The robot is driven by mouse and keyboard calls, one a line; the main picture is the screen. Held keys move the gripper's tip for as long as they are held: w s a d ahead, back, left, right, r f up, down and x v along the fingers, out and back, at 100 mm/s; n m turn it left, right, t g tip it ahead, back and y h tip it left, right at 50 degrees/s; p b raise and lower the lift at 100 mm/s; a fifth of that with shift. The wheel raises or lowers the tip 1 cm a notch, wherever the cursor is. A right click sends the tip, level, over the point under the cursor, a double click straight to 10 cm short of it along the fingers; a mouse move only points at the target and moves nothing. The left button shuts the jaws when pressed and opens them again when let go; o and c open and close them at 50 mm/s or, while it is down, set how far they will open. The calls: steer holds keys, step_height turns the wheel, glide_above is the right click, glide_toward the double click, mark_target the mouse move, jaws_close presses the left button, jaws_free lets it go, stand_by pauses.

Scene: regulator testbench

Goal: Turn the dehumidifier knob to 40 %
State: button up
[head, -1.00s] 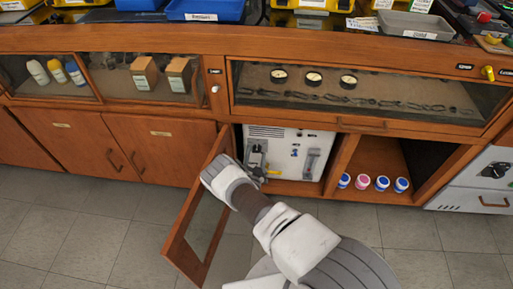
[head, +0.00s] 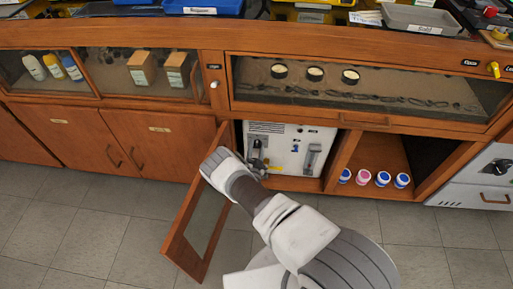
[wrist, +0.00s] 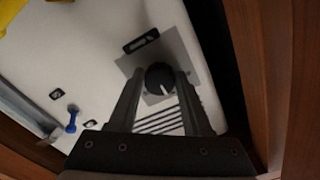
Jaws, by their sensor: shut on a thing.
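The dehumidifier (head: 296,147) is a white box in the open lower cabinet bay. In the wrist view its white front (wrist: 95,40) fills much of the picture. The round black knob (wrist: 160,80), with a white pointer line, sits on a grey plate. My gripper (wrist: 161,76) has one finger on each side of the knob and is shut on it. The pointer line slants down and slightly right in the wrist view. The scale marks and the reading cannot be made out.
An open wooden door with a glass pane (head: 205,222) stands left of my arm, close to it. A wooden divider (head: 342,160) bounds the bay on the right. Several small jars (head: 382,179) stand beyond it. The tiled floor (head: 90,235) is clear.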

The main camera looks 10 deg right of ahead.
jaws_close()
steer(key=shift+n, duration=0.4)
steer(key=n, duration=1.1)
steer(key=shift+d, duration=0.1)
stand_by(0.4)
steer(key=o, duration=0.9)
jaws_free()
steer(key=shift+o, duration=0.2)
